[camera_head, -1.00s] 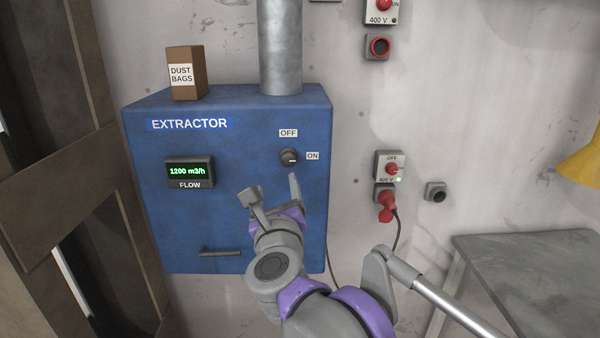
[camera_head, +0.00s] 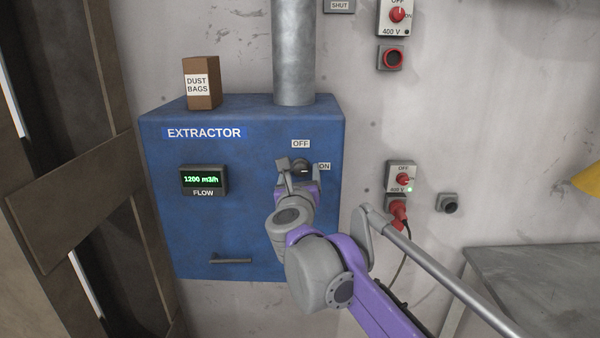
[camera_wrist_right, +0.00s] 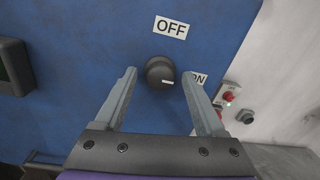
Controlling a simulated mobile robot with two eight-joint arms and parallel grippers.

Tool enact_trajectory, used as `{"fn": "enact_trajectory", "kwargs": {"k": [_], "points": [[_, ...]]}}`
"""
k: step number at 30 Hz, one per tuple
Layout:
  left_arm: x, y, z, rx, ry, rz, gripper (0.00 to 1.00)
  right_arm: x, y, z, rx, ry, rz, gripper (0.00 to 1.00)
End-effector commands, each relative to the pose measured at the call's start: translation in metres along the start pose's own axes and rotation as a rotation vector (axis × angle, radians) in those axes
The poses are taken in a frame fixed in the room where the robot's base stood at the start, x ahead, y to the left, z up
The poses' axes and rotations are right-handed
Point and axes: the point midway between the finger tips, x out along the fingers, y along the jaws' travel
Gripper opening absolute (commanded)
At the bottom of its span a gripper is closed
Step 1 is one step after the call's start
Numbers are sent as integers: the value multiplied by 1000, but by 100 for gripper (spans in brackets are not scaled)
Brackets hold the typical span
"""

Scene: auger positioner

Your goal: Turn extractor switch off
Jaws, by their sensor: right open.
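The extractor (camera_head: 215,220) is a blue box on the wall with an EXTRACTOR label. Its switch is a round black knob (camera_wrist_right: 160,71), with an OFF label (camera_wrist_right: 171,27) above it and an ON label (camera_wrist_right: 200,79) to its right. The knob's white mark points right, toward ON. In the head view the knob (camera_head: 301,164) is partly covered by my right gripper (camera_head: 301,174). In the right wrist view the gripper (camera_wrist_right: 160,86) is open, its fingers on either side of and below the knob, with gaps showing. The flow display (camera_head: 203,180) reads 1200 m3/h. My left gripper is out of view.
A dust bags box (camera_head: 201,82) stands on the extractor beside a grey pipe (camera_head: 293,50). To the right are a 400 V switch box (camera_head: 401,172), a red plug (camera_head: 398,212) with a cable, and a grey table (camera_head: 530,285).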

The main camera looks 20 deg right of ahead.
Motion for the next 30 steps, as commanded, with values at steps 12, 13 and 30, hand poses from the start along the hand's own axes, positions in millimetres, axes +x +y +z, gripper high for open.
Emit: {"fn": "enact_trajectory", "kwargs": {"k": [12, 13, 30], "points": [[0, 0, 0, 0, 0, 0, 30, 0, 0, 0, -1, 0, 1, 41], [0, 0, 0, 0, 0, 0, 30, 0, 0, 0, -1, 0, 1, 36], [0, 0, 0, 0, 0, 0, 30, 0, 0, 0, -36, -1, 0, 0]]}}
